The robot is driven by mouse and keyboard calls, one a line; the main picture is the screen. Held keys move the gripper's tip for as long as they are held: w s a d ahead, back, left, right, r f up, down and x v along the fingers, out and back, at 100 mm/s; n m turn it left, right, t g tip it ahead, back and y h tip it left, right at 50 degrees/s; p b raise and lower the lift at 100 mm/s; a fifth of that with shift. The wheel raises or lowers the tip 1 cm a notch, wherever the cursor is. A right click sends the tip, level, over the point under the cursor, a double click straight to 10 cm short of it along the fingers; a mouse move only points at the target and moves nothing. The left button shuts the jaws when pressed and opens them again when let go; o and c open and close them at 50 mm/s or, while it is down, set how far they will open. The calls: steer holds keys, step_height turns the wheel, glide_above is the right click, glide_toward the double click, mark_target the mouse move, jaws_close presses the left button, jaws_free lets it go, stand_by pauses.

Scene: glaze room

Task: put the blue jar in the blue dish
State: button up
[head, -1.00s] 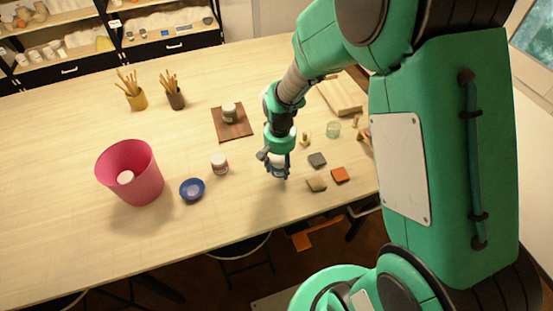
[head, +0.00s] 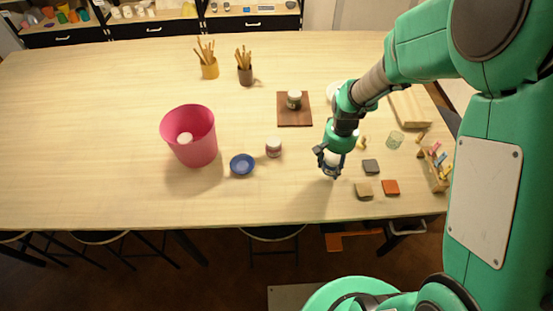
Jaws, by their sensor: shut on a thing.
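The blue dish (head: 242,165) is a small round bowl on the table, left of my gripper and right of the pink bin. My gripper (head: 331,170) points down over the front right part of the table. It is shut on a small jar (head: 333,158) with a pale body; the fingers hide much of it, and its blue colour shows only faintly. I cannot tell whether the jar touches the table. The dish looks empty, with a paler blue centre.
A jar with a reddish label (head: 273,148) stands just right of the dish. Another jar (head: 294,100) stands on a brown board (head: 295,119). The pink bin (head: 196,150) is left of the dish. Small tiles (head: 371,167), a glass (head: 395,139) and a wooden rack (head: 436,172) lie right of my gripper.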

steer(key=shift+a, duration=0.1)
steer(key=s+a+n, duration=0.1)
steer(key=a, duration=0.2)
steer(key=s+a+r+n+p, duration=0.1)
steer(key=a, duration=0.3)
steer(key=s+a+p, duration=0.1)
steer(key=s+a, duration=0.1)
steer(key=a, duration=0.1)
steer(key=shift+a+r+n, duration=0.2)
steer(key=shift+a+n, duration=0.2)
steer(key=s+a+r+n+p, duration=0.1)
steer(key=s+a+n+p, duration=0.1)
steer(key=s+a, duration=0.5)
steer(key=shift+a+n+p, duration=0.3)
steer(key=shift+a+n, duration=0.3)
steer(key=shift+a, duration=1.25)
steer(key=shift+r, duration=0.1)
glide_above(250, 170)
steer(key=shift+w+f, duration=0.1)
steer(key=shift+f, duration=0.65)
steer(key=shift+f, duration=1.75)
